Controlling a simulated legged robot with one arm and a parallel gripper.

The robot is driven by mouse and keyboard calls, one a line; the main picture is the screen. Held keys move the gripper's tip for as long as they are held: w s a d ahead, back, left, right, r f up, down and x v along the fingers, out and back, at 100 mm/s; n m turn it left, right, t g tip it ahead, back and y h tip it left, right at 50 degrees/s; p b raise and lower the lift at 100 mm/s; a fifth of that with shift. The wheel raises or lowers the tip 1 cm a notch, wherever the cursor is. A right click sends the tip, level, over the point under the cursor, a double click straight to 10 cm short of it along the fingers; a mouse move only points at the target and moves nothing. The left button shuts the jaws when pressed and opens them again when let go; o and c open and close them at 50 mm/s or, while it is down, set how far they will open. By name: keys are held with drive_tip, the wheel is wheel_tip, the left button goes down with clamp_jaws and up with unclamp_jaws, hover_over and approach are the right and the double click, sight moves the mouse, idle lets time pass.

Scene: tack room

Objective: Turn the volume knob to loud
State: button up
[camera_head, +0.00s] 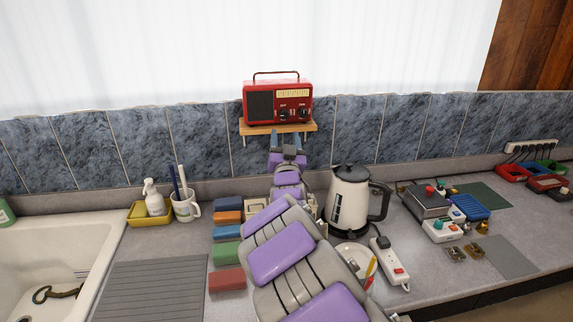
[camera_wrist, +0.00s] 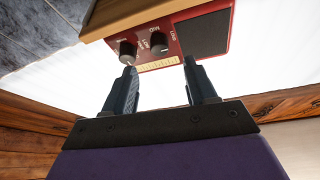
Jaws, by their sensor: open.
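A red radio (camera_head: 259,87) stands on a small wooden shelf (camera_head: 256,130) on the tiled wall. Its front has two dark knobs, a left one (camera_head: 283,115) and a right one (camera_head: 303,115). In the wrist view the radio (camera_wrist: 218,20) appears upside down, with both knobs in sight, one (camera_wrist: 127,52) and the other (camera_wrist: 159,45). My gripper (camera_head: 288,138) is open and empty, just below and in front of the shelf. In the wrist view its fingertips (camera_wrist: 160,67) point toward the knobs, apart from them.
A kettle (camera_head: 350,198) stands right of my arm, with a power strip (camera_head: 390,262) in front. Coloured blocks (camera_head: 227,252) lie left of my arm. A mug (camera_head: 186,208), a spray bottle (camera_head: 154,198) and a sink (camera_head: 50,235) are further left. Air around the radio is clear.

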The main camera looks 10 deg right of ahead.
drive_tip(key=p+v, duration=0.1)
drive_tip(key=v, duration=0.8)
drive_tip(key=shift+s, duration=0.2)
drive_tip(key=shift+f, duration=0.15)
drive_tip(key=s+d+f+g, duration=0.2)
drive_tip(key=s+f+g, duration=0.4)
drive_tip(key=s+g, duration=0.15)
drive_tip(key=s+d+f+g, duration=0.2)
drive_tip(key=s+f+g, duration=0.35)
drive_tip(key=s, duration=0.25)
drive_tip(key=s+a+f+n+g+y, duration=0.1)
drive_tip(key=s+g, duration=1)
drive_tip(key=s, duration=2.3)
drive_tip(key=shift+s+a+n+y, duration=0.35)
drive_tip(key=shift+n+y, duration=0.35)
drive_tip(key=shift+n, duration=0.5)
drive_tip(key=shift+w+a+f, duration=0.1)
drive_tip(key=shift+f, duration=0.05)
